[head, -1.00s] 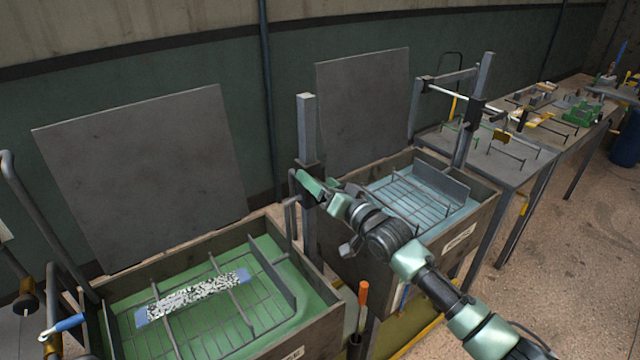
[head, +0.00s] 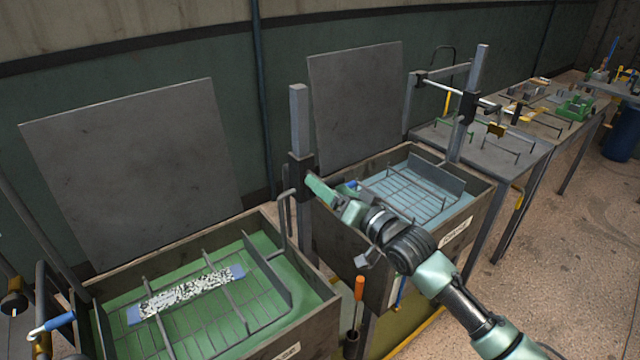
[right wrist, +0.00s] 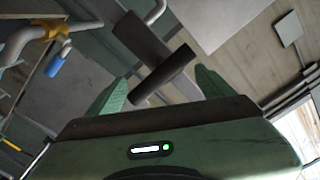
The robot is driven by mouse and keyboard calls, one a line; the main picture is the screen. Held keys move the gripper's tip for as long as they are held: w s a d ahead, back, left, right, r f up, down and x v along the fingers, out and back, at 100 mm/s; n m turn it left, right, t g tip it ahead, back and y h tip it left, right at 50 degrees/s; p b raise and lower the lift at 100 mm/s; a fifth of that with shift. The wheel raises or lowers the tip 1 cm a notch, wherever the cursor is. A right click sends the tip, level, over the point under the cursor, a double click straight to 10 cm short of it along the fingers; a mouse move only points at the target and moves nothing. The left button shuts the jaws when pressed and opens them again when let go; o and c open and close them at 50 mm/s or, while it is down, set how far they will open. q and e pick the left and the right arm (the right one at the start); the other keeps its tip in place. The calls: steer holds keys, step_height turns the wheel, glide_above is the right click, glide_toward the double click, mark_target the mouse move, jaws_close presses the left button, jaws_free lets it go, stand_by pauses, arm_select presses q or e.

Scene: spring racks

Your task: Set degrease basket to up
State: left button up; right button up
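The degrease basket (head: 218,323) is a grey wire grid low in the green liquid of the left tank (head: 312,322). A speckled white strip with blue ends (head: 185,295) lies across it. A dark slider (head: 301,176) sits on the upright post (head: 299,118) at the tank's back right; a bent grey pipe (head: 284,213) stands beside it. My right gripper (head: 320,190) is just right of this post. In the right wrist view its two green fingers (right wrist: 160,92) are apart, with a dark cylindrical bar (right wrist: 166,74) showing between them; contact cannot be told. My left gripper is not in view.
A second tank (head: 462,222) with blue liquid and a wire basket stands to the right, partly behind my arm. Grey panels (head: 135,165) lean behind the tanks. An orange-handled tool (head: 359,288) stands between them. Benches (head: 480,150) with fixtures extend right.

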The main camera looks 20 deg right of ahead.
steer(key=shift+v, duration=0.8)
steer(key=shift+r, duration=0.15)
steer(key=shift+s+d, duration=0.1)
steer(key=shift+s, duration=0.05)
steer(key=p+v, duration=0.3)
steer(key=v, duration=0.5)
steer(key=shift+s, duration=0.4)
steer(key=shift+d, duration=0.1)
